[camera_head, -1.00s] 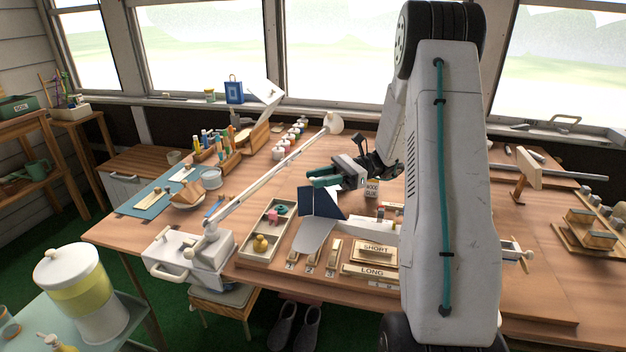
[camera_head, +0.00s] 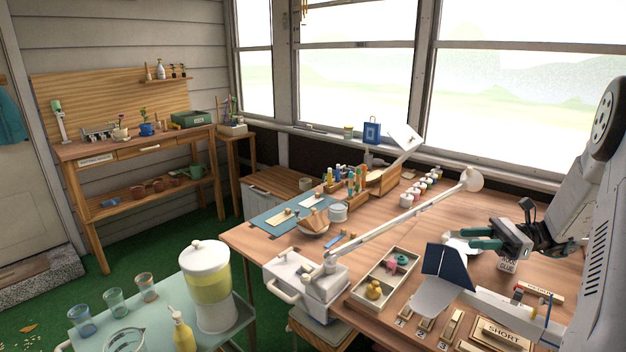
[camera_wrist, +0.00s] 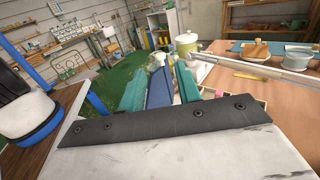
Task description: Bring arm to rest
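My arm is bent at the right edge of the head view. My gripper (camera_head: 474,239) is above the workbench (camera_head: 300,251), with its two teal fingers pointing left. The fingers also show in the wrist view (camera_wrist: 158,88), spread apart with a gap between them. A dark blue fin (camera_head: 447,266) of a model on the bench stands just in front of and below the fingers in the head view. A dark blue shape (camera_wrist: 159,88) shows through the gap in the wrist view, and I see no grip on it. The upper arm is cut off by the picture edge.
A white lamp arm (camera_head: 400,222) slants across the bench from its base (camera_head: 318,280). A parts tray (camera_head: 366,300) lies near the front edge. A drinks dispenser (camera_head: 210,290) stands on a side table at the lower left. Green floor (camera_head: 150,245) is open beyond.

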